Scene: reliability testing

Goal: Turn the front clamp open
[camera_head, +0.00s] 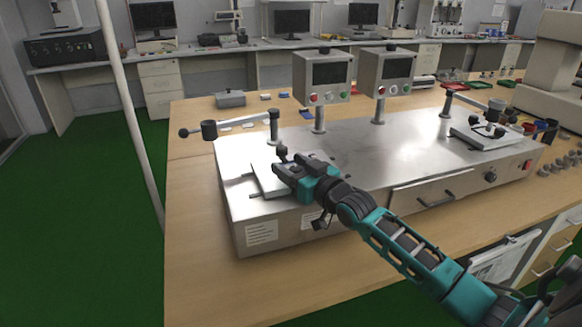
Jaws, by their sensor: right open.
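The test machine (340,150) is a wide, low metal box on the wooden table. A light metal clamp plate (263,178) lies on its near left part, with a black knob (283,152) standing up beside my right gripper. My right gripper (286,165) is open over this plate, with its dark fingers close to the knob. I cannot tell whether they touch it. The gripper hides much of the clamp there. A similar clamp (487,130) with black knobs sits at the machine's far right. My left gripper is not in view.
A swing arm (240,122) with a black knob reaches over the machine's left end. Two display boxes (322,76) (385,71) stand on posts behind. Small parts lie on the table at right. The table's front left (195,270) is clear.

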